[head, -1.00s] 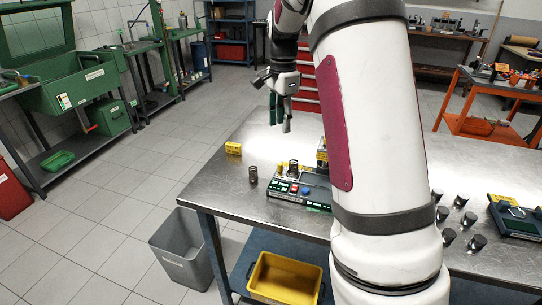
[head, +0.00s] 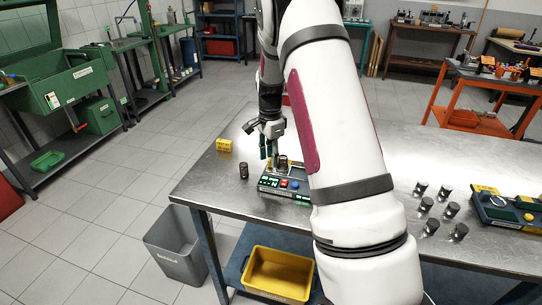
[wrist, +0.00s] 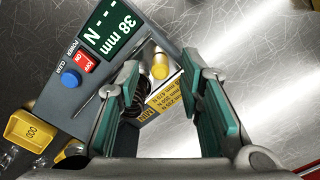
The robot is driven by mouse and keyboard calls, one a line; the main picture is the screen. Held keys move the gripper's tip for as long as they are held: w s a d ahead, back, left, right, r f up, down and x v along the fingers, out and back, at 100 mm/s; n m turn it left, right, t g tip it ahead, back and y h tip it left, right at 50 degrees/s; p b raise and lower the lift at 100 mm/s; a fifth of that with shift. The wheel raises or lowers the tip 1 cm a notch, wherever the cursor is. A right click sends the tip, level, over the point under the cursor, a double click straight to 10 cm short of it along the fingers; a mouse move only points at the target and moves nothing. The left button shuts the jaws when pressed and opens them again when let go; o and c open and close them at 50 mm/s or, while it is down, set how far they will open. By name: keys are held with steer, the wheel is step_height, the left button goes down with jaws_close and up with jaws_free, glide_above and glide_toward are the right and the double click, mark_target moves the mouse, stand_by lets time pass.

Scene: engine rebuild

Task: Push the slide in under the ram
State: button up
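The tester (head: 270,190) is a grey box with a green display, on the near left part of the steel table. In the wrist view the tester (wrist: 72,122) shows a display reading 38 mm, a blue button and a red button. A yellow cylinder (wrist: 160,66), a dark coil spring (wrist: 139,98) and a yellow printed label (wrist: 162,96) show between my fingers. I cannot clearly make out the slide or the ram. My gripper (head: 270,148) is low over the tester's back left. In the wrist view my gripper (wrist: 163,75) has its teal-padded fingers apart; the spring appears beside the left finger, contact unclear.
A dark spring (head: 243,171) stands on the table left of the tester, with a yellow block (head: 224,145) behind it. The bare tabletop right of my gripper (wrist: 262,70) is clear.

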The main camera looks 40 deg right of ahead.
mark_target(285, 158)
steer(key=shift+f, duration=0.25)
jaws_close()
steer(key=s+d, duration=0.1)
steer(key=s, duration=0.1)
steer(key=s+d+p, duration=0.1)
steer(key=d, duration=0.1)
steer(key=shift+s, duration=0.35)
jaws_free()
